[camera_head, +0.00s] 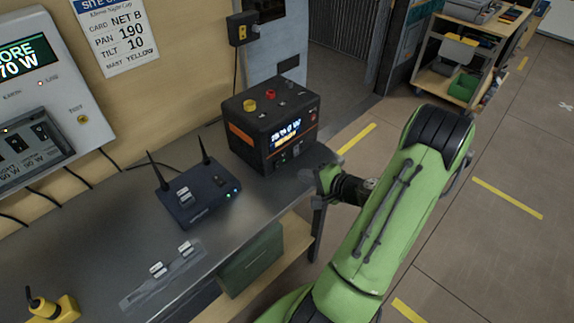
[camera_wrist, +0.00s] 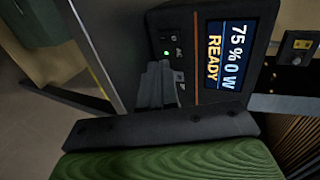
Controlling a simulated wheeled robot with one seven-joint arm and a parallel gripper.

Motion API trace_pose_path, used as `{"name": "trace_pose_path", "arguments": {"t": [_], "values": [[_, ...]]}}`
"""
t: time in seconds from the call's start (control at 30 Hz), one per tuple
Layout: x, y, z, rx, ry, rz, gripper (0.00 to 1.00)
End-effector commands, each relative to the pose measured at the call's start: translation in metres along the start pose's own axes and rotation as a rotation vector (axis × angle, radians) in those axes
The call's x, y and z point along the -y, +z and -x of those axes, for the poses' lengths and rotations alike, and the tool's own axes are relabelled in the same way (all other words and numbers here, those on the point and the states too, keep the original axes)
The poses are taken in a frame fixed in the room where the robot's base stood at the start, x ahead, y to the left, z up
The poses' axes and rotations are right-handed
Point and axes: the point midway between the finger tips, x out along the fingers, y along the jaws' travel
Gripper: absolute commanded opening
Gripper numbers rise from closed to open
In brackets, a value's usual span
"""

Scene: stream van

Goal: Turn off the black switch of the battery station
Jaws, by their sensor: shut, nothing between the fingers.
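The battery station (camera_head: 262,118) is a black box with orange trim on the grey bench, with a red and a yellow knob on top. In the wrist view the battery station (camera_wrist: 232,15) shows a lit screen (camera_wrist: 222,55) reading 75%, 0 W, READY. A small green light (camera_wrist: 166,53) glows on its control strip. Small dark controls and labels sit by the light, too small to tell which is the black switch. My gripper (camera_head: 305,177) is shut and empty, right by the station's front. In the wrist view my gripper (camera_wrist: 158,72) covers part of the control strip; contact cannot be told.
A dark blue router (camera_head: 197,197) with two antennas stands left of the station. A power strip (camera_head: 165,275) and a yellow device (camera_head: 55,308) lie nearer on the bench. A wall panel (camera_head: 45,85) hangs at the left. The floor right of my arm is clear, with a cart (camera_head: 462,60) behind.

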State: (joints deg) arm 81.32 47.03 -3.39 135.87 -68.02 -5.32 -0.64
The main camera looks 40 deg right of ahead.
Motion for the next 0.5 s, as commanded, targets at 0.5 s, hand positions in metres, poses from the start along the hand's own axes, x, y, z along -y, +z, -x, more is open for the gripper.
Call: {"name": "trace_pose_path", "arguments": {"t": [0.5], "values": [[0.021,0.0,-0.075,-0.001,0.0,0.002,0.0]]}}
